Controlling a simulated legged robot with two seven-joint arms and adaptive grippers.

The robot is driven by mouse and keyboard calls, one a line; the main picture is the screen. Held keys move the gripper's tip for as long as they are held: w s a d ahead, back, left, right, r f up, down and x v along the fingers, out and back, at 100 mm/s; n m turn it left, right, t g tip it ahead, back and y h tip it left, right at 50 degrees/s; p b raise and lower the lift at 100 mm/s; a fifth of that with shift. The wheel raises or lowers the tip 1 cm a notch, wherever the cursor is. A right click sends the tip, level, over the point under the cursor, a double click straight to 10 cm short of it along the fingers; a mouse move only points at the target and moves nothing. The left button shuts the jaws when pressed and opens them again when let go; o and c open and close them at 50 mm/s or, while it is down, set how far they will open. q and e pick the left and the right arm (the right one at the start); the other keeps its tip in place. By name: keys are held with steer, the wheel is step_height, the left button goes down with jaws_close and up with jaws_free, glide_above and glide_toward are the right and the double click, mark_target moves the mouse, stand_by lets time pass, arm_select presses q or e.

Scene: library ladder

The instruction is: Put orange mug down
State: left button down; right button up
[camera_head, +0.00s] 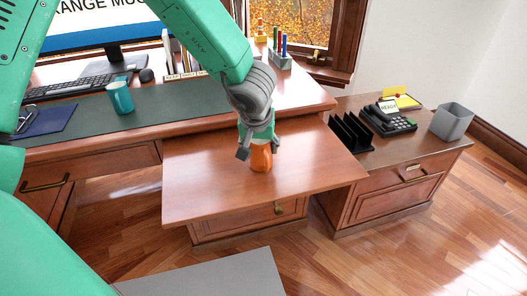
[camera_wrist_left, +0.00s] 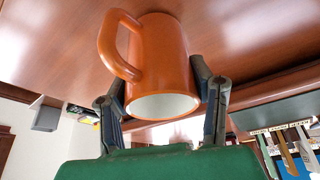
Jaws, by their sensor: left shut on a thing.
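The orange mug (camera_head: 261,158) is at the pull-out wooden board (camera_head: 205,190) of the desk in the head view. My left gripper (camera_head: 257,147) reaches down over it and is shut on it. In the left wrist view the mug (camera_wrist_left: 160,62) sits between the two fingers of my left gripper (camera_wrist_left: 165,95), with its handle to the left and its white inside showing. The mug's base is close to the board or touching it; I cannot tell which. My right gripper is not in view.
A teal mug (camera_head: 120,97) stands on the green desk mat (camera_head: 75,122). A black file rack (camera_head: 351,132), a telephone (camera_head: 388,118) and a grey bin (camera_head: 452,121) stand on the right cabinet. The board around the orange mug is clear.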

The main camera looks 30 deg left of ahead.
arm_select(q)
steer(key=shift+w+a, duration=0.1)
steer(key=shift+a, duration=0.2)
steer(key=shift+d, duration=0.25)
steer(key=c, duration=1)
jaws_free()
steer(key=shift+d, duration=0.25)
steer(key=shift+o, duration=1.4)
steer(key=shift+d, duration=0.2)
steer(key=shift+a, duration=0.45)
steer(key=p+v, duration=0.6)
steer(key=v, duration=0.6)
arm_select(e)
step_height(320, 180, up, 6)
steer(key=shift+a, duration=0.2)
arm_select(q)
steer(key=shift+r, duration=0.1)
